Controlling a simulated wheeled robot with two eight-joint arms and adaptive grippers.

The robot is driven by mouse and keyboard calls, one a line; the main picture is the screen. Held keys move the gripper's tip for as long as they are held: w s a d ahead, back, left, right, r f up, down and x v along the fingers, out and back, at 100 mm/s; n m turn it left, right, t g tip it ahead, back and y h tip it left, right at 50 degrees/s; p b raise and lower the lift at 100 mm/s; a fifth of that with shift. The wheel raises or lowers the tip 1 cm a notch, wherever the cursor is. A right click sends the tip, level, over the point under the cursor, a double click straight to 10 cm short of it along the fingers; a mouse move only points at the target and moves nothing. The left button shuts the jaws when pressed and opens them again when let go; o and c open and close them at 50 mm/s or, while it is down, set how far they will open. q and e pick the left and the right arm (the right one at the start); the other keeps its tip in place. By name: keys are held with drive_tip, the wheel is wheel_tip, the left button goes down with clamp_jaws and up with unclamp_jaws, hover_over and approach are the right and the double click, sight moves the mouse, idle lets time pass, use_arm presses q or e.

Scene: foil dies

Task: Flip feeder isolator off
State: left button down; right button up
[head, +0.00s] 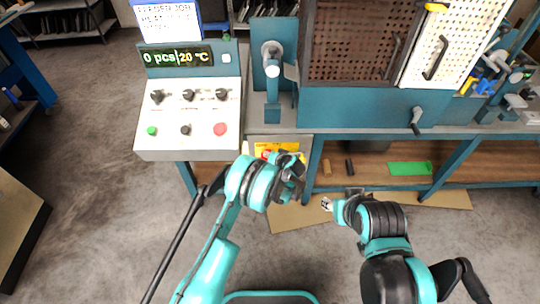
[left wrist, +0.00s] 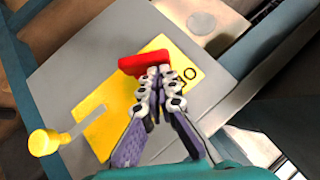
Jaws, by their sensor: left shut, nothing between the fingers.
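The isolator is a red handle (left wrist: 144,62) on a yellow plate (left wrist: 112,105) fixed to a grey panel (left wrist: 68,68), seen in the left wrist view. Dark marks show on the plate right of the handle. My left gripper (left wrist: 155,76) is shut and empty, its fingertips at the handle's lower edge in the picture; whether they touch it I cannot tell. In the head view, my left gripper (head: 298,164) is in front of the panel and partly hides the yellow plate (head: 265,148). My right gripper (head: 328,204) is to the right and lower; its finger opening is unclear.
A yellow knob (left wrist: 43,142) on a grey stem sticks out left of the plate. The control box (head: 188,118) with dials and buttons is above left of my left gripper. The bench's lower shelf (head: 450,160) holds a green piece (head: 410,168). Open floor lies left.

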sight(262, 157)
idle(0.3)
use_arm(q)
drive_tip(key=a+h, duration=0.1)
drive_tip(key=a+f+n+h, duration=0.1)
drive_tip(key=h, duration=0.1)
drive_tip(key=shift+s+n, duration=0.1)
drive_tip(key=shift+n, duration=0.2)
drive_tip(key=shift+a+f, duration=0.2)
drive_tip(key=shift+a, duration=0.15)
idle(0.7)
drive_tip(key=s+r+p, duration=0.5)
drive_tip(key=s+r, duration=0.2)
drive_tip(key=r, duration=0.4)
drive_tip(key=shift+d+r, duration=0.3)
